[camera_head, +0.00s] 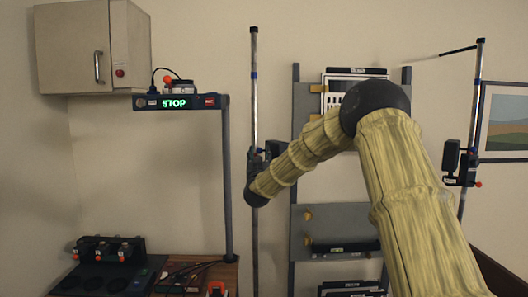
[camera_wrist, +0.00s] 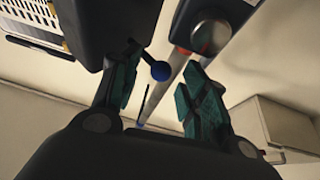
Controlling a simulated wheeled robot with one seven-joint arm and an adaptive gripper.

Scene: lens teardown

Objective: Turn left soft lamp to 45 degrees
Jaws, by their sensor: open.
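The left lamp stand (camera_head: 254,90) is a thin upright pole with blue bands. A dark block (camera_head: 274,149), likely the left lamp's head, shows beside the pole, partly hidden by my arm and gripper. My gripper (camera_head: 254,164) is at the pole at that height. In the wrist view my open gripper (camera_wrist: 164,68) has its two green-padded fingers apart. A dark box (camera_wrist: 75,30) is beyond the left finger. The pole (camera_wrist: 170,75) runs behind the gap. Contact cannot be told.
A second stand (camera_head: 478,100) with a dark lamp head (camera_head: 451,157) is at the right. A grey rack (camera_head: 335,220) stands behind my arm. A wall cabinet (camera_head: 80,45), a STOP display (camera_head: 177,102) and a cluttered bench (camera_head: 200,262) are at the left.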

